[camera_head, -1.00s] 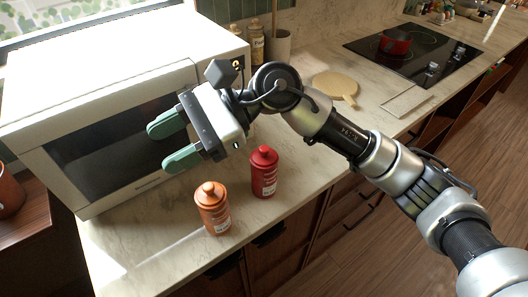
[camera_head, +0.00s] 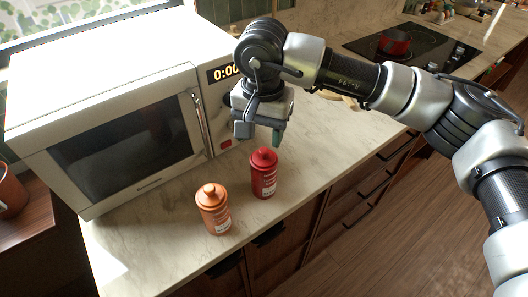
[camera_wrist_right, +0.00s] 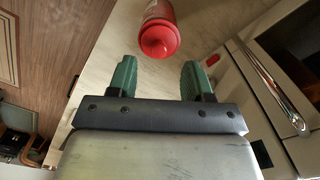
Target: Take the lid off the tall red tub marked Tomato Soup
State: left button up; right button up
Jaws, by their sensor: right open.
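The red tub (camera_head: 264,178) stands upright on the counter, with its red knobbed lid (camera_head: 264,156) on top. The print on its label is too small to read. In the right wrist view the red lid (camera_wrist_right: 158,38) shows from above, beyond the fingertips and roughly between their lines. My right gripper (camera_head: 262,138) points down above and just behind the tub, apart from it. Its green fingers (camera_wrist_right: 158,70) are open and empty. An orange tub (camera_head: 213,212) with its own knobbed lid stands to the left of the red one. My left gripper is not in view.
A white microwave (camera_head: 120,120) stands close behind and left of the tubs. The counter's front edge runs just in front of them. A round wooden board lies partly behind my arm. A red pot (camera_head: 394,42) sits on the black hob (camera_head: 430,55) farther right.

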aim_at(264, 150)
jog(key=f+p, duration=0.1)
jog(key=f, duration=0.1)
jog(key=f+p, duration=0.1)
jog(key=f, duration=0.1)
jog(key=shift+w+d+f, duration=0.1)
jog(key=shift+w+f, duration=0.1)
jog(key=shift+f, duration=0.3)
grip_shut()
jog(key=shift+r, duration=0.1)
